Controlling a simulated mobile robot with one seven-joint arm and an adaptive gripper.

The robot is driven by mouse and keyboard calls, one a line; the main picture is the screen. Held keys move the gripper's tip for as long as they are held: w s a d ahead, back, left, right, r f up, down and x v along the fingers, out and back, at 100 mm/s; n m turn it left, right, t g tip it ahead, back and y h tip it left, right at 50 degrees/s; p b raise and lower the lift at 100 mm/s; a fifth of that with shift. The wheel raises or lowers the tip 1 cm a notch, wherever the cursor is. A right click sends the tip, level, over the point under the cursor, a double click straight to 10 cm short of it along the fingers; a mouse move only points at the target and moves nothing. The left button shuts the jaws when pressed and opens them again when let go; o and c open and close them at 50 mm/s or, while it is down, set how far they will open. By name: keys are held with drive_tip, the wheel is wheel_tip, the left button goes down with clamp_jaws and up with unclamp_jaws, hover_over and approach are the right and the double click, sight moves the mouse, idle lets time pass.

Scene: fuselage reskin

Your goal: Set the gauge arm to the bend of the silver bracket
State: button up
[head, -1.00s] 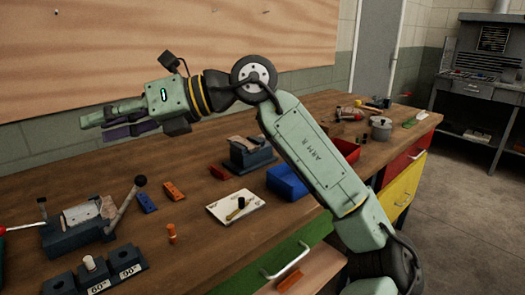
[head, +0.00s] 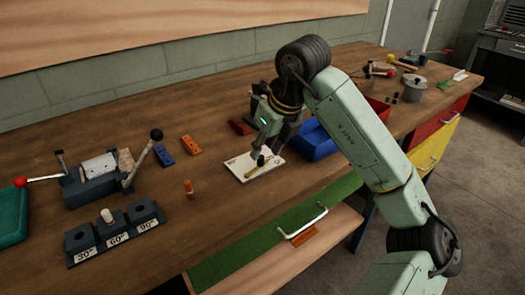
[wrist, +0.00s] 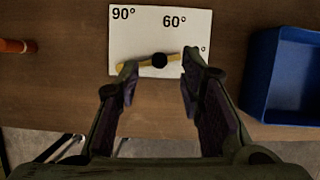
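The gauge is a white plate (head: 240,164) on the bench, also in the wrist view (wrist: 140,32), marked 90° and 60°; a third mark is mostly hidden by a fingertip. Its yellow gauge arm (wrist: 130,65) lies nearly level in the wrist view, with a black knob (wrist: 160,60) on it. My gripper (wrist: 160,76) is open and empty, fingertips either side of the knob at the plate's near edge; contact cannot be told. A silver piece (head: 98,166) sits in a dark clamp-like tool at left; I cannot tell whether it is the bracket.
A blue bin (head: 314,142) stands just right of the gauge. An orange peg (head: 188,188), blue block (head: 164,155) and orange block (head: 191,145) lie left. A dark block with 30°, 60°, 90° labels (head: 117,240) sits at front left. An open drawer is below.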

sight(261, 157)
drive_tip(key=shift+x, duration=1.7)
drive_tip(key=shift+r, duration=0.1)
clamp_jaws()
